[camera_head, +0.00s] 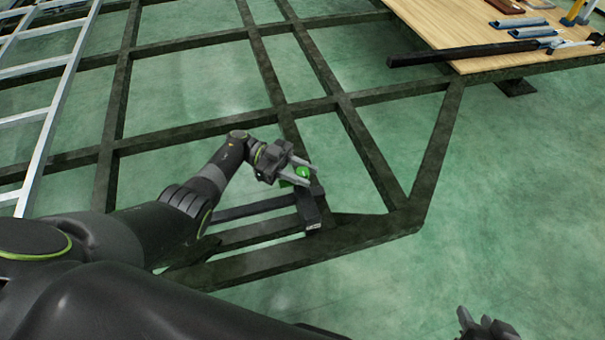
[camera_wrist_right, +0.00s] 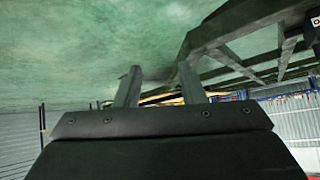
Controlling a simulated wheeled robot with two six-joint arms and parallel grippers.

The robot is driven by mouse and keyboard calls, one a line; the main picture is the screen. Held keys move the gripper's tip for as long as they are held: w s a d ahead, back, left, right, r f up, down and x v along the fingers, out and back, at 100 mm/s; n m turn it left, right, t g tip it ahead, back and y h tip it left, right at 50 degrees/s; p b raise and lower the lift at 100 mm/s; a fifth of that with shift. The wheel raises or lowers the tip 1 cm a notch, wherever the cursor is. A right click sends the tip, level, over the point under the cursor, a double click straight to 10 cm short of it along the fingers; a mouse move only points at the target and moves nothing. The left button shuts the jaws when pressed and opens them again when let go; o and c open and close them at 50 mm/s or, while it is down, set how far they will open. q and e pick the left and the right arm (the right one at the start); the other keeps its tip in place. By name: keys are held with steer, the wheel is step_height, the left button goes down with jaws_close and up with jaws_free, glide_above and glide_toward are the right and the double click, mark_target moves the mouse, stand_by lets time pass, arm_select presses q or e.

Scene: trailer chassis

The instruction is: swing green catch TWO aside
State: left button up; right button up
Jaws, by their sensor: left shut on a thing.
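The green catch (camera_head: 302,171) is a small bright green piece near the top of a dark block (camera_head: 309,210) on the chassis frame. My left gripper (camera_head: 300,172) reaches it from the left and is shut on it, with one finger on each side. Its fingers partly hide the catch. No number can be read on the catch. My right gripper (camera_head: 487,325) is at the bottom right of the head view, away from the catch. In the right wrist view its two fingers (camera_wrist_right: 158,88) stand apart with nothing between them.
The dark chassis frame (camera_head: 240,35) spans the floor with open gaps between its beams. A metal ladder (camera_head: 58,90) lies at the left. Green floor (camera_head: 500,190) is clear at the right.

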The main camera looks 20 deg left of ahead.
steer(key=shift+w+d+r+t+h, duration=0.15)
steer(key=shift+w+r+t, duration=0.3)
steer(key=shift+w+r, duration=0.1)
steer(key=shift+w+d+r+t+h, duration=0.15)
steer(key=shift+w+r+t, duration=0.3)
steer(key=shift+w, duration=0.1)
arm_select(q)
steer(key=o, duration=0.9)
steer(key=shift+o, duration=0.2)
arm_select(e)
steer(key=shift+w, duration=0.1)
